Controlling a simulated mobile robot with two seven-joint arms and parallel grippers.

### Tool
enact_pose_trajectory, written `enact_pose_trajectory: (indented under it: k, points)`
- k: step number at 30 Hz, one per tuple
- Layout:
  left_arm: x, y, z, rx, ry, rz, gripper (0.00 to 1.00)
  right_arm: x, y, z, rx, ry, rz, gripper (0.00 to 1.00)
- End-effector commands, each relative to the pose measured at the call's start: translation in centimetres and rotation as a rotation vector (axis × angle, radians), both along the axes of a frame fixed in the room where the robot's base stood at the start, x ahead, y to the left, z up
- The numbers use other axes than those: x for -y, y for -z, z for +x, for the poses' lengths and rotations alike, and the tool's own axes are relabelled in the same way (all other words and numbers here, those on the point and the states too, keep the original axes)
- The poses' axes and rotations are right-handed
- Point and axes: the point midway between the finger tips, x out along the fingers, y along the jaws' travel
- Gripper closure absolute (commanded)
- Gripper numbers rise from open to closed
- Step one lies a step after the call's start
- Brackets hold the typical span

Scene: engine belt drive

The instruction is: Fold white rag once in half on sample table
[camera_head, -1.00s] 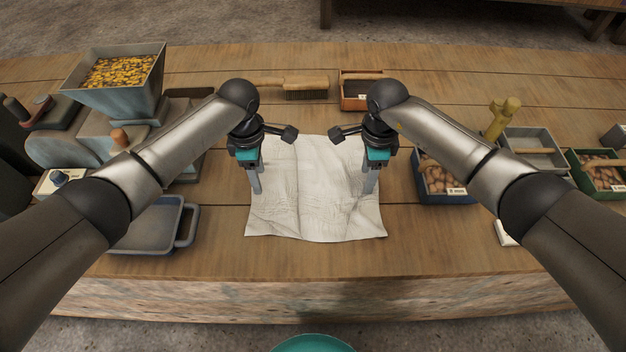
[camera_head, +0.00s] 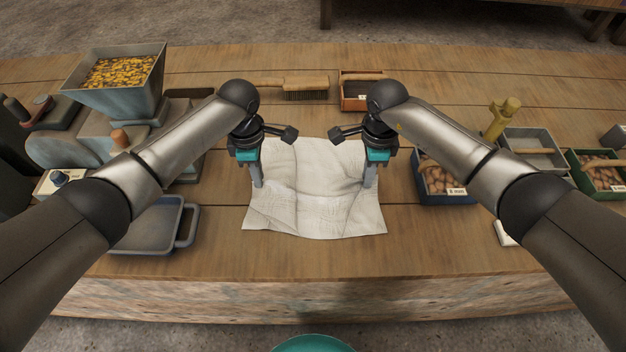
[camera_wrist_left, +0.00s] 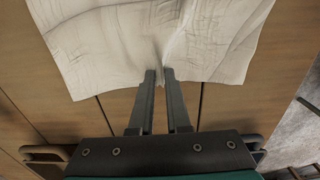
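The white rag (camera_head: 312,210) lies on the wooden sample table (camera_head: 340,262), wrinkled, with a raised ridge across its middle between my grippers. My left gripper (camera_head: 258,185) is at the rag's left edge. In the left wrist view, my left gripper (camera_wrist_left: 158,72) has its fingers close together, with the rag (camera_wrist_left: 110,45) pinched and creased at the tips. My right gripper (camera_head: 369,185) is at the rag's right edge; its fingers look closed on the cloth, seen edge-on. The arms hide small parts of the rag's far corners.
A grey tray (camera_head: 150,228) and a grinder-like machine with a hopper (camera_head: 118,72) stand on the left. A brush (camera_head: 305,86) and an orange box (camera_head: 352,98) lie behind. A blue bin (camera_head: 445,190) is on the right. The table in front of the rag is clear.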

Motion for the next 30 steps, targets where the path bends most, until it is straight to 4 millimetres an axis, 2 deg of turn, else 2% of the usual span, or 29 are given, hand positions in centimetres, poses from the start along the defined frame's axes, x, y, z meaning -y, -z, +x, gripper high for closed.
enact_pose_trajectory:
  k: [6, 30]
  points:
    - [-0.04, 0.10, -0.05, -0.001, 0.000, 0.001, 1.00, 0.05, 0.22, -0.17, -0.004, 0.000, -0.002, 1.00]
    - [-0.03, 0.12, -0.09, -0.003, 0.000, 0.001, 1.00, 0.09, 0.28, -0.24, -0.007, 0.000, -0.003, 1.00]
